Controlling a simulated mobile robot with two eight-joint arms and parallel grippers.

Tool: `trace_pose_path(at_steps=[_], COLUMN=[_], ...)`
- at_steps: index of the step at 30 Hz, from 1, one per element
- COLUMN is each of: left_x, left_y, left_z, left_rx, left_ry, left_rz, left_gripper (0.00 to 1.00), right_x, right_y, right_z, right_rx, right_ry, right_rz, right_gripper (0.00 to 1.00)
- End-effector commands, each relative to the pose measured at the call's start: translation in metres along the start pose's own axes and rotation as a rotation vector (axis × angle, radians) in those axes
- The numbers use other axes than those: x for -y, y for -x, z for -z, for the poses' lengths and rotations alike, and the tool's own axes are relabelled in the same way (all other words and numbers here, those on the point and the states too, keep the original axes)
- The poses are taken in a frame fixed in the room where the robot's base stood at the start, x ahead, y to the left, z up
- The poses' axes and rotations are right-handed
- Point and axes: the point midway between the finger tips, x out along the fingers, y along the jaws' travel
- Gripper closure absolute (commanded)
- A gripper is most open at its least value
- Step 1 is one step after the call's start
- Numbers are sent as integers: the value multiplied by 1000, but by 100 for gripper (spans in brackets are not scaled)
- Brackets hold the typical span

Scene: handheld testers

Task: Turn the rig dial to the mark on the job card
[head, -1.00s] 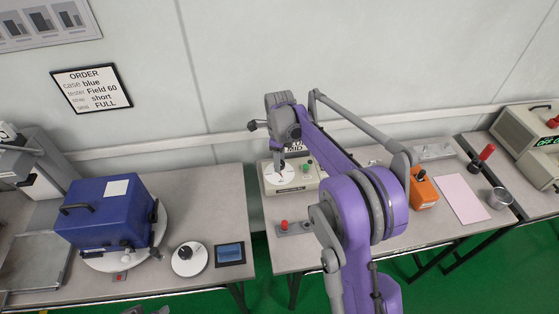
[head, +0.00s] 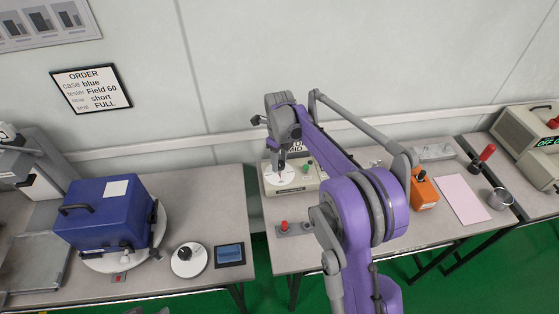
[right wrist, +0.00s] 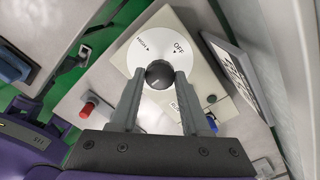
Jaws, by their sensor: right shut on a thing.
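The cream rig (head: 309,187) stands at the back of the middle table, and its white dial (head: 275,182) faces up. In the right wrist view the dial (right wrist: 150,48) shows OFF and another word that is hard to read, with small pointer marks. My right gripper (head: 281,172) is shut on the dark round dial knob (right wrist: 158,73), one finger on each side. The job card (head: 296,147) stands behind the rig, largely hidden by my arm; MID is legible on it. It also shows edge-on in the right wrist view (right wrist: 236,68). My left gripper is not in view.
A red-button box (head: 284,227) sits in front of the rig. A blue case (head: 108,215) and another dial (head: 188,260) are on the left table.

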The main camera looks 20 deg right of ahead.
Motion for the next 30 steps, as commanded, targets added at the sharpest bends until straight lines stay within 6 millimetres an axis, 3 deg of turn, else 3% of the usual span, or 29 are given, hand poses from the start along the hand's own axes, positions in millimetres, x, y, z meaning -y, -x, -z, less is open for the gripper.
trace_pose_path(at_steps=[3, 4, 9, 20, 30], left_x=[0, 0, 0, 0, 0], left_y=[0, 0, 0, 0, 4], left_z=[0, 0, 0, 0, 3], left_rx=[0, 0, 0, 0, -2], left_ry=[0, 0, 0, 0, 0], left_rz=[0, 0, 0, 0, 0], left_gripper=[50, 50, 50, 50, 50], right_x=[0, 0, 0, 0, 0], right_y=[0, 0, 0, 7, 70], right_z=[0, 0, 0, 0, 0], right_rx=[1, 1, 1, 0, 1], right_ry=[1, 1, 1, 1, 1], right_rz=[0, 0, 0, 0, 0], right_gripper=[100, 50, 24, 24, 24])
